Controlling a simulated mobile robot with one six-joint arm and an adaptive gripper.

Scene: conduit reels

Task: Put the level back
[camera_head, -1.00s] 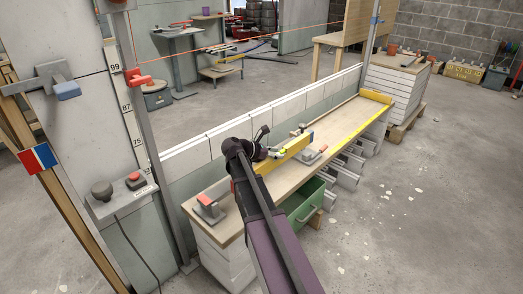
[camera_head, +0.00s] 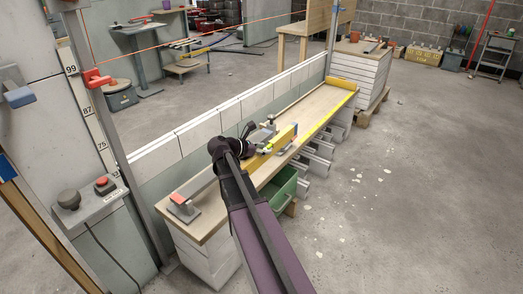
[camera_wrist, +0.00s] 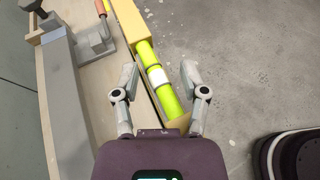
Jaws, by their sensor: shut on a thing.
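The level is a long yellow beam (camera_head: 284,139) with a lime-green vial section and a white band, seen close up in the wrist view (camera_wrist: 156,76). It lies lengthwise along the plank-topped bench (camera_head: 312,104), near its front edge. In the wrist view my gripper (camera_wrist: 159,78) has one finger on each side of the vial section, shut on the level. Whether the level touches the bench top cannot be told.
A grey clamp-like tool (camera_wrist: 58,62) lies left of the level, with a red-handled tool (camera_wrist: 103,8) near it. A low block wall (camera_head: 228,114) runs behind the bench.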

